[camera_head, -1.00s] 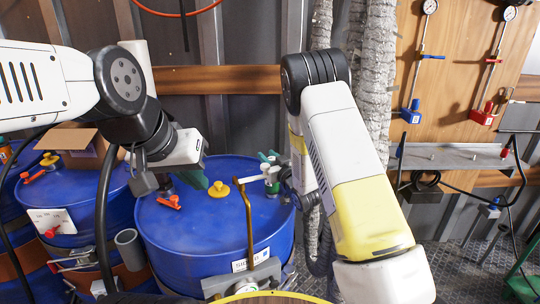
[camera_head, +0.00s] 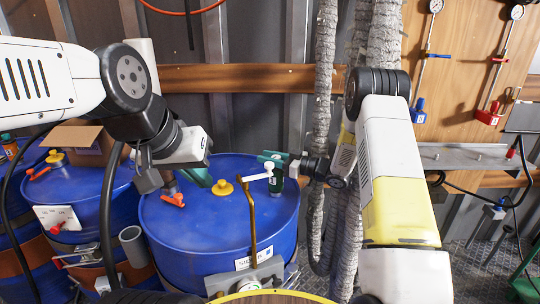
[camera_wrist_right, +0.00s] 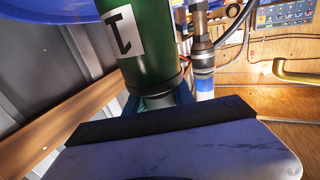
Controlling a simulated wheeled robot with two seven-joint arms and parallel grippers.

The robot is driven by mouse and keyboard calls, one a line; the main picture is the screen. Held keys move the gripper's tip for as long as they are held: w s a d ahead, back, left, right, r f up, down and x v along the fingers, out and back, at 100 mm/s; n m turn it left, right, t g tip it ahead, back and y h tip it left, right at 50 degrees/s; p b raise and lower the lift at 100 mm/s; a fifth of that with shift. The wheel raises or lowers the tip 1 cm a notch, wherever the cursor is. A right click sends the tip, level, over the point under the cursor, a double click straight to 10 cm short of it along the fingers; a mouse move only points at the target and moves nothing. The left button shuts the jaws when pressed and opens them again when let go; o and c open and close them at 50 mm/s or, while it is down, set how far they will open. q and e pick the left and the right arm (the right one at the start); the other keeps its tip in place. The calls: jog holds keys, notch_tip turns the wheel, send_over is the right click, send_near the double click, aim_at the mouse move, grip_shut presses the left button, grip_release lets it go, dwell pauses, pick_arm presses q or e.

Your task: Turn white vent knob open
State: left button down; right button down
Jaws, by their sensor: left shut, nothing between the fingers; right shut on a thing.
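The white vent knob (camera_head: 269,169), with a white lever-like arm, is above the blue drum (camera_head: 205,228), by a dark green cylinder (camera_head: 276,184). My right gripper (camera_head: 270,158) comes from the right and is shut at the cylinder's top end; how its fingers sit against the knob is hidden. In the right wrist view, the green cylinder (camera_wrist_right: 142,45) with a white label looms close above the gripper, its dark collar between teal parts of the fingers (camera_wrist_right: 160,101). My left gripper (camera_head: 198,178) is shut and empty above the drum's left part.
A yellow cap (camera_head: 222,187) and an orange valve handle (camera_head: 173,201) sit on the drum. A brass pipe (camera_head: 251,225) rises in front. Another blue drum (camera_head: 85,190) stands left, and wrapped grey hoses (camera_head: 322,130) hang behind my right arm.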

dwell(0.5)
jog(key=c, duration=1.1)
grip_release()
jog(key=shift+o, duration=0.2)
